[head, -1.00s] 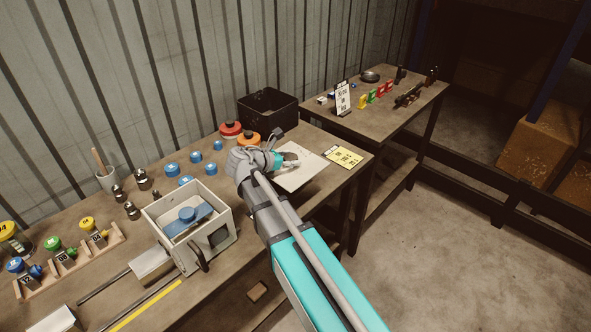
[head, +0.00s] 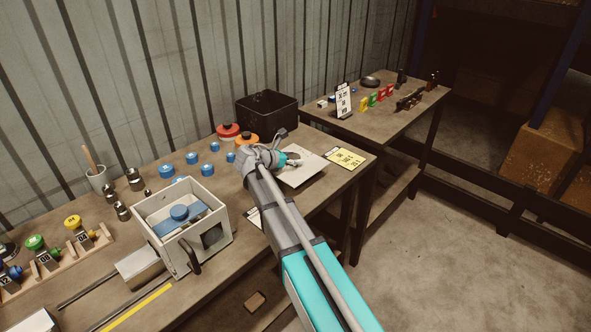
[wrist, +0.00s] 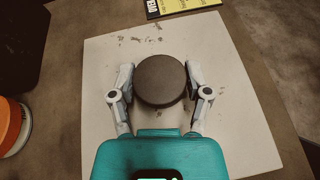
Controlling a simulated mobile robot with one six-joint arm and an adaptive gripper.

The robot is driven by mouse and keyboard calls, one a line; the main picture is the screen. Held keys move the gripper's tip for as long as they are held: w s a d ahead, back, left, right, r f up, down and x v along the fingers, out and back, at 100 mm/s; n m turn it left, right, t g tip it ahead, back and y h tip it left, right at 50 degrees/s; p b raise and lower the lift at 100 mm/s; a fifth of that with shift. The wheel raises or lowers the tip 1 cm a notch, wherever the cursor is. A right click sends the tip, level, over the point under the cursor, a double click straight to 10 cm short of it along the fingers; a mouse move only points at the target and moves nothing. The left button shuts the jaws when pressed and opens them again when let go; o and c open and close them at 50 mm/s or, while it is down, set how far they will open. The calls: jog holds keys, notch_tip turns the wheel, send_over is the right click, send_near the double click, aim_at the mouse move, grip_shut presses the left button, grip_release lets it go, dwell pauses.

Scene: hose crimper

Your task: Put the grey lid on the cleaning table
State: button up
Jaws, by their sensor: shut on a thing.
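The round, dark grey lid (wrist: 160,80) sits between the two fingers of my gripper (wrist: 160,76) in the wrist view. My gripper is shut on its sides. Below it is a flat white sheet (wrist: 110,55) with dark specks; I cannot tell whether the lid touches it. In the head view my gripper (head: 292,160) is over this sheet (head: 302,176) at the right end of the near table, and the lid is hard to make out. A second wooden table (head: 375,122) stands beyond; no label that I can read marks either as the cleaning table.
A black bin (head: 267,112), a red-topped container (head: 228,131) and an orange one (head: 246,139) stand close behind my gripper. A yellow card (head: 345,157) lies beside the sheet. The far table holds a sign (head: 343,100), coloured blocks and a bowl (head: 370,82).

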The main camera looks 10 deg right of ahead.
aim_at(294, 166)
dwell(0.3)
jog(key=shift+w+d+f+b, duration=0.15)
jog(key=shift+w+f+b, duration=0.3)
jog(key=shift+f+b, duration=1.55)
jog(key=o, duration=1.3)
jog(key=shift+f, duration=0.1)
jog(key=shift+s+r, duration=0.1)
jog(key=shift+r, duration=0.1)
jog(key=p+v, duration=0.2)
jog(key=v, duration=0.4)
jog(key=shift+p+v, duration=0.45)
jog(key=shift+v, duration=0.3)
